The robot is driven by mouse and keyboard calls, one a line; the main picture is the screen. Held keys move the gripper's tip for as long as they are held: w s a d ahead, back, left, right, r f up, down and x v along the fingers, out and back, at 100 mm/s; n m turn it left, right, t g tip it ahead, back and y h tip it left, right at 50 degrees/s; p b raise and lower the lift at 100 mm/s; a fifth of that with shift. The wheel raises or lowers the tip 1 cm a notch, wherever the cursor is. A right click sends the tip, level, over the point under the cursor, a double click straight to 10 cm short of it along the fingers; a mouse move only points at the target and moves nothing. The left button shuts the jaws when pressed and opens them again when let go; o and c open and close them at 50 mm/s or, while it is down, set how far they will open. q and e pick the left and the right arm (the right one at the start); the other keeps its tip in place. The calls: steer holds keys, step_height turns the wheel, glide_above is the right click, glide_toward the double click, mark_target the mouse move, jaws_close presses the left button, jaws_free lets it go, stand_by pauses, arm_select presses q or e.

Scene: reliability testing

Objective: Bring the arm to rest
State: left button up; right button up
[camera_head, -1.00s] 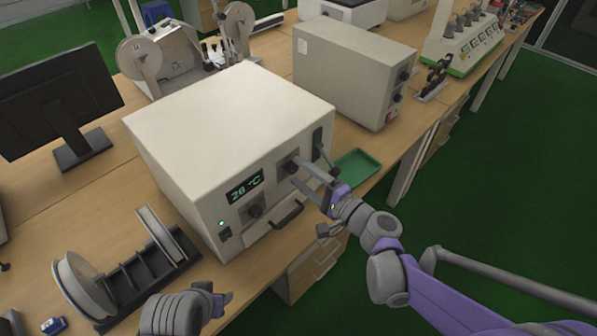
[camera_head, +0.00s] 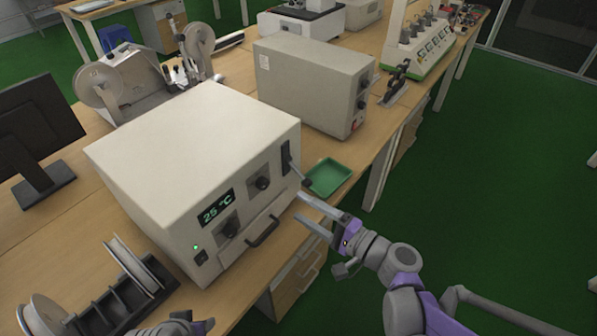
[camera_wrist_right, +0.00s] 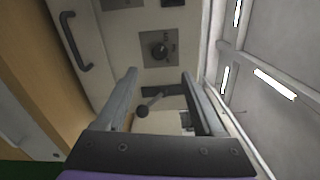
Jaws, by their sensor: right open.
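My right arm reaches in from the lower right of the head view. Its right gripper (camera_head: 312,214) is open and empty, in front of the right part of a cream oven-like box (camera_head: 190,150). In the right wrist view the two fingers (camera_wrist_right: 160,100) stand apart, with a lever (camera_wrist_right: 150,104) and a dark knob (camera_wrist_right: 159,51) of the box's front seen between and beyond them. The box's display (camera_head: 215,208) reads 25 °C.
A green tray (camera_head: 328,177) lies on the wooden bench right of the box. A second beige box (camera_head: 312,80) stands behind it. A rack with reels (camera_head: 125,290) is at the lower left, a monitor (camera_head: 35,135) at the left. Green floor on the right is free.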

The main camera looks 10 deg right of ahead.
steer(key=s+a+f+n+g+h+p, duration=0.1)
steer(key=s+f+n+g+h+p, duration=0.3)
steer(key=s+n+g, duration=0.3)
arm_select(q)
step_height(320, 180, up, 8)
steer(key=w+p, duration=0.1)
steer(key=p, duration=0.2)
steer(key=shift+w, duration=0.35)
arm_select(e)
steer(key=s+d+n+h, duration=0.4)
steer(key=s+d+h, duration=0.4)
steer(key=d, duration=0.3)
steer(key=shift+s+r+h, duration=0.15)
steer(key=shift+s+h, duration=0.25)
steer(key=shift+s, duration=0.1)
